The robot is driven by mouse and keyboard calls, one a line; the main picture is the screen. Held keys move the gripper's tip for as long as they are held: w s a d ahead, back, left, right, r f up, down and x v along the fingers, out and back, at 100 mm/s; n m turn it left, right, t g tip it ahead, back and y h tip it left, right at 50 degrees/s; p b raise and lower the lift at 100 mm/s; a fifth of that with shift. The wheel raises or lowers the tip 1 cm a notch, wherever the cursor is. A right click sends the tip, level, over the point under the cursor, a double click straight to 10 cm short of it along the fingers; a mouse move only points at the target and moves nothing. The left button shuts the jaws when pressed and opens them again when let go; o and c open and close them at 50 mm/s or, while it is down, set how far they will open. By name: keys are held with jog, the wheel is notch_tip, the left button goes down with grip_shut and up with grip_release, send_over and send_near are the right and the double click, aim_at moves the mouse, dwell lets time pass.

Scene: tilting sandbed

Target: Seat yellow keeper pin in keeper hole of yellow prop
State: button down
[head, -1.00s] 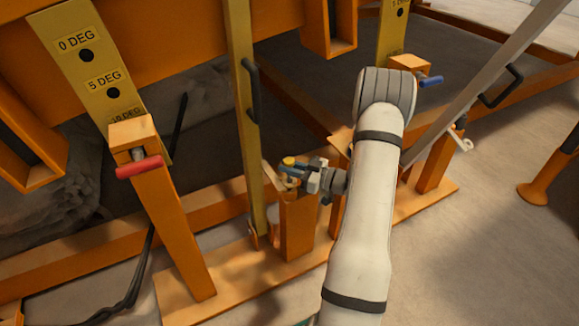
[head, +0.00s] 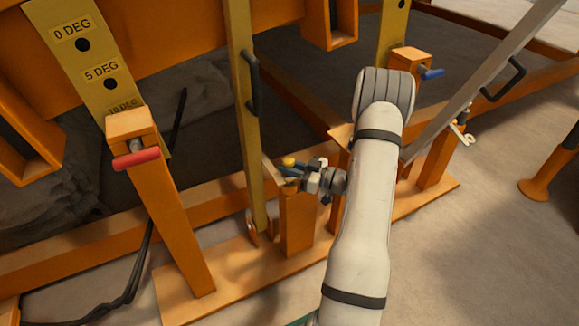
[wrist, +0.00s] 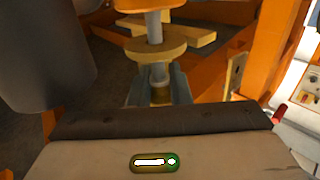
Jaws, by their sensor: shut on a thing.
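The yellow prop (head: 244,130) is a tall yellow bar standing nearly upright in the head view, with a black handle on its side. My gripper (head: 291,170) is just right of its lower part, above a short orange post. It is shut on the yellow keeper pin (head: 288,161), whose small yellow head shows at the fingertips. In the wrist view a grey shaft with a round yellow collar (wrist: 155,50) rises from between my fingers (wrist: 157,90). The keeper hole cannot be made out. Whether the pin touches the prop cannot be told.
The short orange post (head: 297,225) stands close below my gripper. A left post carries a red handle (head: 137,158), beside a yellow degree plate (head: 92,65). A grey slanted bar (head: 480,80) is right of my arm. Open floor (head: 450,270) lies at lower right.

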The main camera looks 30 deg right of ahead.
jog(key=shift+f+b, duration=0.3)
jog(key=shift+f, duration=0.3)
jog(key=shift+r, duration=0.15)
jog(key=shift+r+p, duration=2.6)
jog(key=shift+r, duration=0.65)
jog(key=shift+f+b, duration=1.95)
jog(key=shift+f, duration=1.45)
jog(key=c, duration=1.3)
grip_release()
jog(key=shift+o, duration=0.2)
jog(key=shift+s+d, duration=0.1)
